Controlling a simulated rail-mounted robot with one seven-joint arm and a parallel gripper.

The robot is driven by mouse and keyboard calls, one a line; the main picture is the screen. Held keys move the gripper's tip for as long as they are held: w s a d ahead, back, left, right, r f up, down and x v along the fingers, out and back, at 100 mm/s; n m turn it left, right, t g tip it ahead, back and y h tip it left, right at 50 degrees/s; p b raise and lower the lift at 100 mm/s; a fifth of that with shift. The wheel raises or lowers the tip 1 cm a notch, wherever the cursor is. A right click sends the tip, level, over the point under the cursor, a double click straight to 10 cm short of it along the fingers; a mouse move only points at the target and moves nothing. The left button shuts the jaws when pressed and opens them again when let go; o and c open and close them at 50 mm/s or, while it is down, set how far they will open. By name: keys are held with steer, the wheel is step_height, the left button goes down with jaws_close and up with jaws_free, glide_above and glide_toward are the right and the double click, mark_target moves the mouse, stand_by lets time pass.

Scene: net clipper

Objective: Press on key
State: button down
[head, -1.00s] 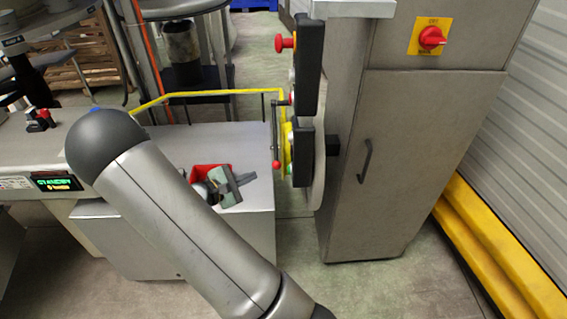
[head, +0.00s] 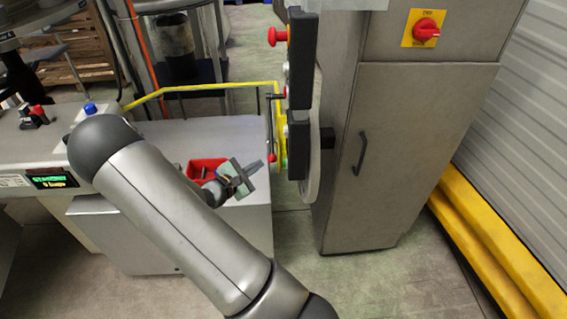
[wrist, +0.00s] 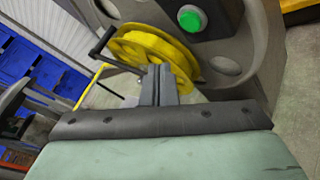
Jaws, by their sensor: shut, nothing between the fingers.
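A round green button (wrist: 192,18) on a dark box shows at the top of the wrist view, beside a yellow wheel (wrist: 150,50) with a black crank. In the head view the green shows only as a sliver (head: 285,163) at the edge of the black control box (head: 298,145). My gripper (head: 258,166) is shut and empty, left of that box, with its fingers pointing toward it. In the wrist view my gripper's fingertips (wrist: 160,70) appear in front of the yellow wheel, below and left of the green button. Which key is meant cannot be told.
A red mushroom button (head: 278,36) juts from the upper black box. A red-ended crank handle (head: 272,157) hangs close to my fingertips. A yellow rail (head: 205,87) runs behind. A red bin (head: 205,170) sits on the grey machine. A grey cabinet (head: 375,150) stands right.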

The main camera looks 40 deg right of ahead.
steer(key=shift+s+d+b, duration=0.45)
steer(key=shift+s+d, duration=1)
steer(key=shift+d, duration=0.2)
steer(key=shift+s+d, duration=0.1)
stand_by(0.8)
steer(key=shift+s+d+b, duration=0.15)
steer(key=shift+d+b, duration=0.05)
steer(key=shift+b, duration=0.1)
steer(key=shift+s+d, duration=0.3)
steer(key=shift+d, duration=0.05)
stand_by(0.9)
steer(key=shift+w+a, duration=0.1)
steer(key=shift+a, duration=0.05)
steer(key=shift+w+a, duration=0.45)
steer(key=shift+a, duration=0.05)
steer(key=w+a, duration=0.3)
steer(key=a, duration=0.1)
steer(key=shift+w, duration=0.15)
